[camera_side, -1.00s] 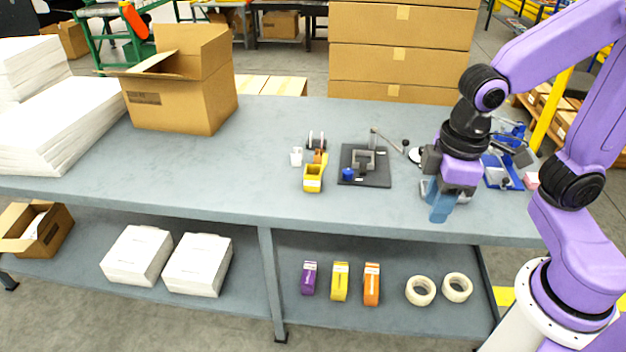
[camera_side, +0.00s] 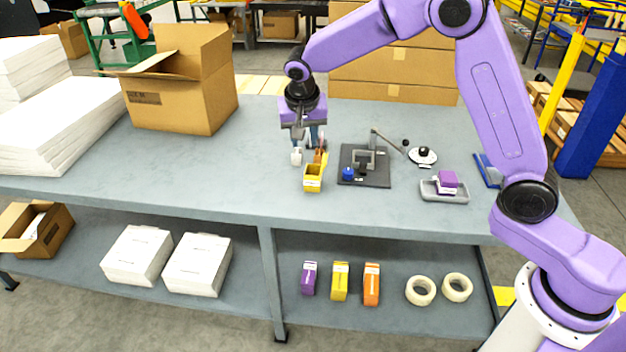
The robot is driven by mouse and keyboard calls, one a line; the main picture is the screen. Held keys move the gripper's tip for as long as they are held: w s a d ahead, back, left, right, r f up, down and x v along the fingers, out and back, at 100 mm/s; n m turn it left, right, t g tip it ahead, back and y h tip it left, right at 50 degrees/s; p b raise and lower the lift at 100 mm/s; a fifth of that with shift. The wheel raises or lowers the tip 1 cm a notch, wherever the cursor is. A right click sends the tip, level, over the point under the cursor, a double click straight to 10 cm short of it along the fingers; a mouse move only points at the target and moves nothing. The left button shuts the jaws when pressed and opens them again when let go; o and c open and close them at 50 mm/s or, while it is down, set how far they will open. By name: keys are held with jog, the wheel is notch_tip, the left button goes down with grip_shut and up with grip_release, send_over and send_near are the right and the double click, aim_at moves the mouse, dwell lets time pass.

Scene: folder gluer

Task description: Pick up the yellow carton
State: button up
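A yellow carton (camera_side: 340,282) stands on the lower shelf, between a purple carton (camera_side: 309,279) and an orange carton (camera_side: 371,285). On the tabletop is another yellow, box-like item (camera_side: 313,179) with an orange part behind it; I cannot tell exactly what it is. My gripper (camera_side: 311,146) points down over the table just behind this item. Its two fingers look apart, with nothing seen held between them. The fingers partly cover the things behind that item. A purple block (camera_side: 447,181) sits in a grey tray (camera_side: 444,195) at the right.
A black plate with a lever fixture (camera_side: 364,166) and a blue knob stands right of the gripper. A small white item (camera_side: 296,156) is close below it. An open cardboard box (camera_side: 182,88) and paper stacks (camera_side: 62,115) stand left. The front left tabletop is clear.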

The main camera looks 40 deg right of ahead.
jog(key=w+d+f+m, duration=0.2)
jog(key=w, duration=0.2)
send_over(306, 170)
jog(key=s+a, duration=0.2)
jog(key=shift+m+h, duration=0.3)
jog(key=shift+m, duration=0.1)
jog(key=f, duration=1)
jog(key=shift+d+f, duration=0.2)
jog(key=shift+f, duration=0.2)
jog(key=shift+x, duration=2.65)
jog(key=shift+w+a, duration=0.1)
jog(key=shift+w, duration=0.1)
jog(key=shift+c, duration=0.3)
grip_shut()
